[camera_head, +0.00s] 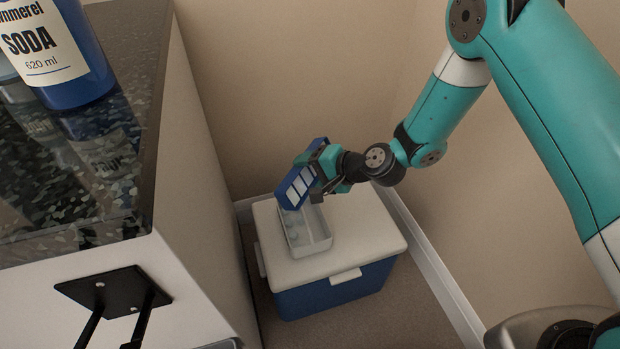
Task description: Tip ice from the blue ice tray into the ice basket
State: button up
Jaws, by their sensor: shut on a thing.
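The blue ice tray (297,188) is held tilted steeply on its side, with several pale blocks showing in its compartments. My gripper (322,168) is shut on the tray's right side. The ice basket (318,247) is a pale open rectangular container below the tray. It stands on the white lid of a blue cooler (350,292). Some pale lumps (295,228) show inside the basket, but they are too small to make out clearly. The tray hangs over the basket's far end; I cannot tell whether they touch.
A dark stone counter (140,165) with a blue soda bottle (85,60) stands at left. A black bracket (115,292) is on its front. Walls close in behind and to the right of the cooler. Bare floor (390,318) lies in front of it.

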jog(key=shift+d+f+t+y+b, duration=0.1)
jog(key=shift+f+t+y+b, duration=0.5)
jog(key=shift+b, duration=2.3)
jog(key=shift+d+r+t+y+b, duration=0.2)
jog(key=shift+y+b, duration=0.75)
jog(key=shift+b, duration=2)
jog(key=shift+a+f+t+y+b, duration=0.1)
jog(key=shift+f+t+y+b, duration=0.55)
jog(key=shift+b, duration=2.25)
jog(key=t+y+b, duration=0.1)
jog(key=y+b, duration=0.1)
jog(key=b, duration=1.3)
jog(key=shift+y+b, duration=0.3)
jog(key=shift+b, duration=0.1)
jog(key=shift+r, duration=0.2)
